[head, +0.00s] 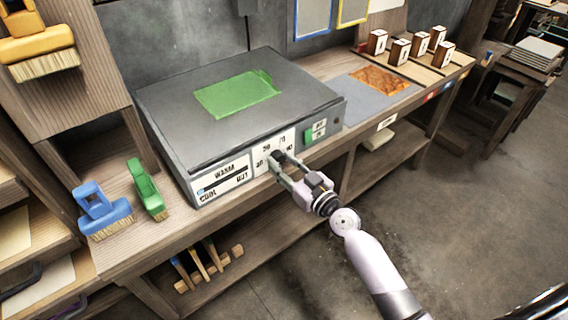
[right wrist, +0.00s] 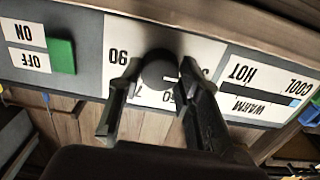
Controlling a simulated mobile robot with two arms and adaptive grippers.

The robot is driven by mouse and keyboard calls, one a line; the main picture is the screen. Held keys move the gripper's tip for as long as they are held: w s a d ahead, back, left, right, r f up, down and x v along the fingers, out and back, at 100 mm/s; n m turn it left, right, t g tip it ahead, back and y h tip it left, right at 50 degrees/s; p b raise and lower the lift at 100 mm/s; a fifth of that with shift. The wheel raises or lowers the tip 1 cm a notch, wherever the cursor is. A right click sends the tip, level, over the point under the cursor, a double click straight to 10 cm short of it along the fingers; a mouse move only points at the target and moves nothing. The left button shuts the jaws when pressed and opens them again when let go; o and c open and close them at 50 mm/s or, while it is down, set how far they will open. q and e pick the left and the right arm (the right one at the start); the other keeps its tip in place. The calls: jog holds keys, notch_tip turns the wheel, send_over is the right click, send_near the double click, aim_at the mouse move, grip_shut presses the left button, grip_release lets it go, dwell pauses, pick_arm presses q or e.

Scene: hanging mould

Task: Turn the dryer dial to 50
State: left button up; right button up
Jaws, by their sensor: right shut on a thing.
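The dryer (head: 220,105) is a grey box on the workbench with a green sheet on its top. Its dark round dial (right wrist: 160,70) sits on a white numbered plate on the front panel. My right gripper (head: 282,160) reaches the dial from the front. In the right wrist view its two fingers (right wrist: 158,88) are shut on the dial, one on each side. The number 90 shows beside the dial; other numbers are partly covered by the fingers, and I cannot tell the dial's setting. My left gripper is not in view.
A green on/off switch (head: 316,131) and a warm/cool slider panel (head: 222,180) flank the dial. A blue brush (head: 102,211) and a green brush (head: 148,189) stand left of the dryer. Several labelled blocks stand at the bench's far right. The floor in front is clear.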

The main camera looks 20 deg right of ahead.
jog(key=shift+m, duration=0.4)
jog(key=m, duration=0.4)
jog(key=shift+r+m, duration=0.1)
jog(key=shift+m, duration=0.2)
jog(key=m, duration=0.6)
jog(key=shift+m, duration=0.3)
jog(key=o, duration=1.2)
